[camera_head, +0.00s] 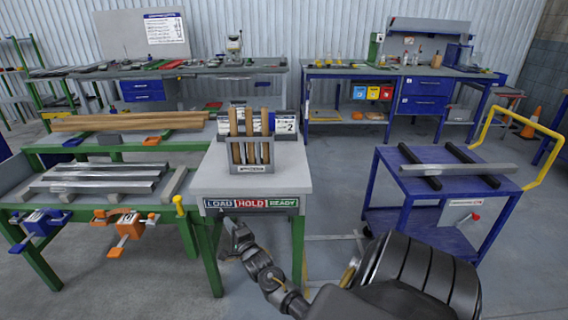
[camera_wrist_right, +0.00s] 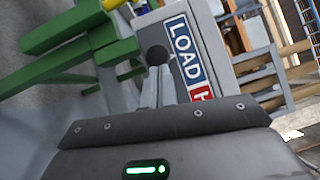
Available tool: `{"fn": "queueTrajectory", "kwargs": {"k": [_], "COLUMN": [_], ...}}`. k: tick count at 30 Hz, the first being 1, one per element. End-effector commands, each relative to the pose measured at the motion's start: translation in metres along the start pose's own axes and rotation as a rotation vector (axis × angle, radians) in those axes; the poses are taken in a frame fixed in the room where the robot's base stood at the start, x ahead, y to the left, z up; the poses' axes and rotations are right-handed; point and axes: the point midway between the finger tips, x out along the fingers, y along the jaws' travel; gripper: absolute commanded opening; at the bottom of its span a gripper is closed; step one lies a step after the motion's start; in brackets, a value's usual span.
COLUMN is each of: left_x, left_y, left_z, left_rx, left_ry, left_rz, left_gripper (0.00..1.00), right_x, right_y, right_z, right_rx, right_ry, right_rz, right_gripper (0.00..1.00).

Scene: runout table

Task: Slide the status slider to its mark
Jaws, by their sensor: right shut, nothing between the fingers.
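The status strip (camera_head: 252,203) is on the front edge of the small grey table, with LOAD in blue, HOLD in red and READY in green. In the wrist view, LOAD (camera_wrist_right: 184,48) and the start of HOLD show. A dark round knob (camera_wrist_right: 156,55), apparently the slider's, is beside the LOAD end. My right gripper (camera_head: 231,220) is below the LOAD part of the strip. In the wrist view its shut, empty fingers (camera_wrist_right: 157,80) point at the knob; I cannot tell whether they touch it. The slider's mark cannot be made out. My left gripper is out of view.
A grey holder (camera_head: 251,168) with wooden handles stands on the small table. A green bench (camera_head: 108,206) with clamps and metal bars is at the left. A blue cart (camera_head: 440,200) with a yellow handle is at the right. Open floor lies between table and cart.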

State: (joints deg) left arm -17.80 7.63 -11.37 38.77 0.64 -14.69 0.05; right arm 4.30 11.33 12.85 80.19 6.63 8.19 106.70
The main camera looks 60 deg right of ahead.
Motion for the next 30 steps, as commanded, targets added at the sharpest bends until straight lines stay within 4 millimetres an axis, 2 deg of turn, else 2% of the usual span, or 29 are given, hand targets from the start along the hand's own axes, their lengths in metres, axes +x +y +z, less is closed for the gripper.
{"fn": "queueTrajectory", "kwargs": {"k": [5, 13, 18, 23, 30], "left_x": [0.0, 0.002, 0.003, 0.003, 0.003], "left_y": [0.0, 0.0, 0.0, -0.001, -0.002], "left_z": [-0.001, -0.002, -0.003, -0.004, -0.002], "left_rx": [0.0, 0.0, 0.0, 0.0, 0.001], "left_ry": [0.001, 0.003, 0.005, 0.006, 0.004], "left_rz": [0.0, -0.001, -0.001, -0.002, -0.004], "left_gripper": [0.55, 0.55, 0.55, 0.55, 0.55], "right_x": [-0.023, -0.078, -0.101, -0.109, -0.11], "right_y": [0.001, 0.001, 0.0, -0.001, -0.001], "right_z": [0.0, -0.002, -0.002, -0.002, -0.002], "right_rx": [0.001, 0.0, 0.0, -0.001, -0.001], "right_ry": [0.001, 0.003, 0.003, 0.004, 0.004], "right_rz": [0.002, 0.001, 0.0, -0.001, -0.001], "right_gripper": [0.0, 0.0, 0.0, 0.0, 0.0]}}
